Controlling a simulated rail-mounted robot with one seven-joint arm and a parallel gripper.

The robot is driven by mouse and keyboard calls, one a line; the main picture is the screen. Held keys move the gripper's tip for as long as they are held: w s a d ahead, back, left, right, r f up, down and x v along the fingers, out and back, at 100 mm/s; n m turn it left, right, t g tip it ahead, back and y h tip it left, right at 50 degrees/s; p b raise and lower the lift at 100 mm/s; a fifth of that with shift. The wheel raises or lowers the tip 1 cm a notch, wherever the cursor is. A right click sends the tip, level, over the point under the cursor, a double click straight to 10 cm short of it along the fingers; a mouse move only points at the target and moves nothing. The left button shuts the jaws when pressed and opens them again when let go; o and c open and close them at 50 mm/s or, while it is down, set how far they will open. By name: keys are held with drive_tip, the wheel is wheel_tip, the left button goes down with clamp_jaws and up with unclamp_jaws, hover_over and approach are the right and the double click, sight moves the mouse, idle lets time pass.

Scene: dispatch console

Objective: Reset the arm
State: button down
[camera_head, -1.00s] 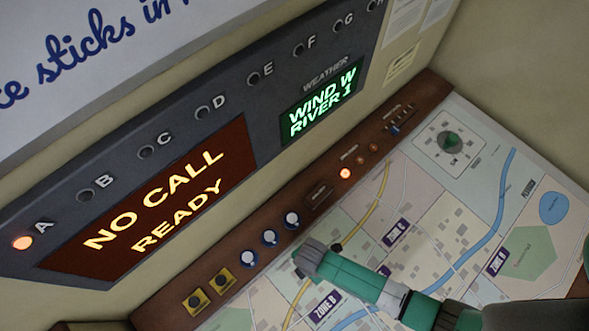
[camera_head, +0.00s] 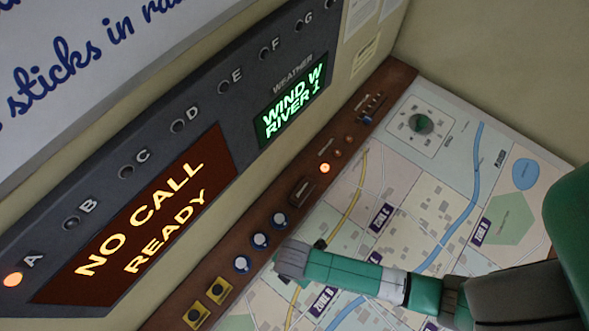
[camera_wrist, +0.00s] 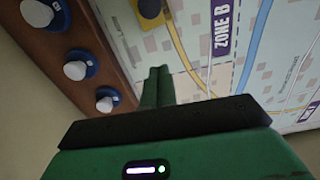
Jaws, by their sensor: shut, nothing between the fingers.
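My gripper (camera_wrist: 157,85) shows in the wrist view as two slim green fingers side by side, shut with nothing between them. They stick out past a black bar and the green hand, over the map near its edge. In the head view, my green, white and grey arm reaches in from the right across the map (camera_head: 430,207). Its far end is beside the blue knobs; the fingers cannot be made out there. The blue-based knobs (camera_head: 260,240) stand on the brown strip, and in the wrist view (camera_wrist: 75,70) they lie left of the fingers, apart from them.
The upright panel carries a "NO CALL READY" display (camera_head: 140,225), a weather display (camera_head: 292,105) and a lettered row with lamp A lit (camera_head: 13,279). Yellow-plated buttons (camera_head: 218,290) and a lit orange lamp (camera_head: 324,168) are on the brown strip. The map's far part is clear.

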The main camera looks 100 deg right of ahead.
drive_tip(key=shift+r, duration=0.55)
drive_tip(key=w+a+r+m+t+h, duration=0.15)
drive_tip(key=w+r+t, duration=0.25)
drive_tip(key=w+r, duration=0.65)
drive_tip(key=w+a+r+m+t, duration=0.1)
drive_tip(key=w+a+r+t, duration=0.15)
drive_tip(key=w+r, duration=0.85)
drive_tip(key=w+a+r+m+t, duration=0.1)
drive_tip(key=w+a+r+t, duration=0.15)
drive_tip(key=w+r, duration=0.5)
drive_tip(key=w+a+r+m+t, duration=0.1)
drive_tip(key=w+r+t, duration=0.35)
drive_tip(key=r, duration=0.55)
drive_tip(key=s+a+r+m+t, duration=0.1)
drive_tip(key=s+a+r+t, duration=0.1)
drive_tip(key=r, duration=1)
drive_tip(key=s+a+r+m+t+y, duration=0.1)
drive_tip(key=s+a+r+t, duration=0.2)
drive_tip(key=r, duration=1)
drive_tip(key=s+a+r+m+t+y, duration=0.1)
drive_tip(key=a+r+t, duration=0.3)
drive_tip(key=r, duration=0.8)
drive_tip(key=shift+s+r+t+p, duration=0.35)
drive_tip(key=shift+s+t, duration=0.3)
drive_tip(key=shift+t, duration=0.6)
